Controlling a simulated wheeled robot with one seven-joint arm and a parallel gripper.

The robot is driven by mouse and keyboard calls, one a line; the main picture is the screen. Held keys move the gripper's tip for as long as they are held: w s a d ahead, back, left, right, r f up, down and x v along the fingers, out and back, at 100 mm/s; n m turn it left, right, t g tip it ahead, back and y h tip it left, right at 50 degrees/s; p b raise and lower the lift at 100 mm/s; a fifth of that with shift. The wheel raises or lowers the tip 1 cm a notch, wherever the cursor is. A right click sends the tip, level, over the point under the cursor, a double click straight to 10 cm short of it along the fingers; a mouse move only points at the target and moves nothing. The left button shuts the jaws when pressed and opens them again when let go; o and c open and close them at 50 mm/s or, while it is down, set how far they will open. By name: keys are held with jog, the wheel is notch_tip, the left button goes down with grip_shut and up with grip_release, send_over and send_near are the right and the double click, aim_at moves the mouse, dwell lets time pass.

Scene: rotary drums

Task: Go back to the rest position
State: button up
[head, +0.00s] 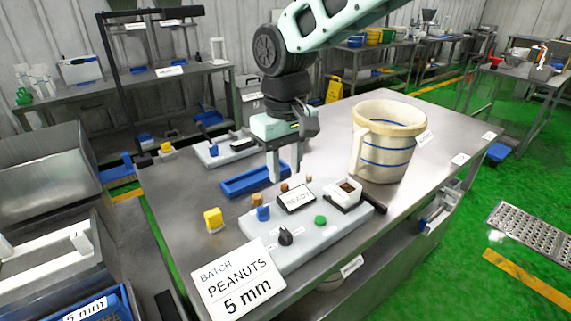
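My gripper (286,174) hangs pointing down over the steel table (400,215), behind the grey control panel (305,243). Its two pale fingers look apart, with nothing visible between them. The fingertips are close to the right end of a blue tray (248,181); I cannot tell how high above the table they are. My arm comes in from the top right and bends down to the gripper.
A cream bucket (384,142) with blue bands stands right of my gripper. A batch sign (238,283) stands in front. A yellow block (213,219) lies left.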

jog(key=shift+r, duration=0.2)
jog(key=s+d+f, duration=0.1)
jog(key=s+d, duration=0.3)
jog(key=s, duration=0.4)
jog(key=s+d+f, duration=0.1)
jog(key=s+d, duration=0.3)
jog(key=s, duration=0.4)
jog(key=s+d+f+n, duration=0.1)
jog(key=s+d, duration=0.3)
jog(key=s, duration=0.4)
jog(key=shift+s+y, duration=0.2)
jog(key=shift+y, duration=0.1)
jog(key=shift+f, duration=0.1)
